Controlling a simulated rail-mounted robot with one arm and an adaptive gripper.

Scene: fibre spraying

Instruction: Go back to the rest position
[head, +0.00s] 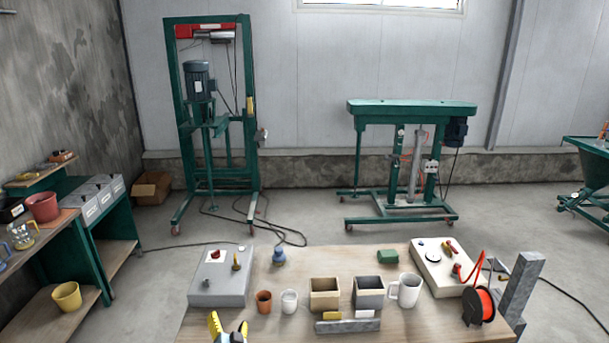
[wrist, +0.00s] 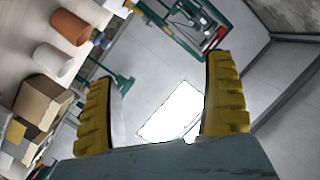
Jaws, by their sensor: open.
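My gripper (head: 229,328) shows at the bottom edge of the head view, low over the near left part of the wooden table (head: 340,262). Its yellow ribbed fingers are spread apart in the wrist view (wrist: 160,105), with nothing between them. Beyond the fingers the wrist view shows floor, a bright white patch and green frames. Most of my arm is out of view.
The table holds a grey control box (head: 222,277), a terracotta cup (head: 263,301), a white cup (head: 289,302), a tan box (head: 324,294), a grey box (head: 368,292), a white mug (head: 406,290), a cream control box (head: 446,265) and a red spool (head: 479,306).

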